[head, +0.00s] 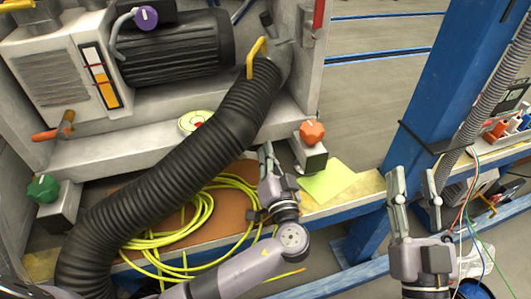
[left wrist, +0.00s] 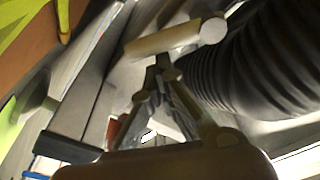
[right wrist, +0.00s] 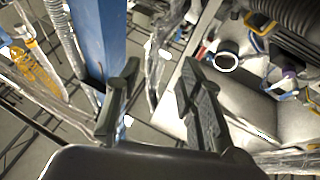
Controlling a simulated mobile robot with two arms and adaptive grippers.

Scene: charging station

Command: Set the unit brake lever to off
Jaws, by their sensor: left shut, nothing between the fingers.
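My left gripper (head: 266,149) is shut and empty, pointing up beside the thick black corrugated hose (head: 165,172). In the left wrist view its fingertips (left wrist: 163,66) meet just below a tan cylindrical piece (left wrist: 170,40); I cannot tell if they touch it. Which part is the unit brake lever is not labelled. A yellow handle (head: 256,58) stands at the hose's upper end, and an orange-brown handle (head: 52,131) sticks out at the left of the unit. A red handle (head: 319,14) is at the top. My right gripper (head: 413,180) is open and empty at the right.
An orange knob (head: 312,132) on a grey box is right of my left gripper; a green knob (head: 43,189) is at far left. A yellow cable (head: 185,225) lies coiled below the hose. A blue post (head: 440,100) stands behind my right gripper.

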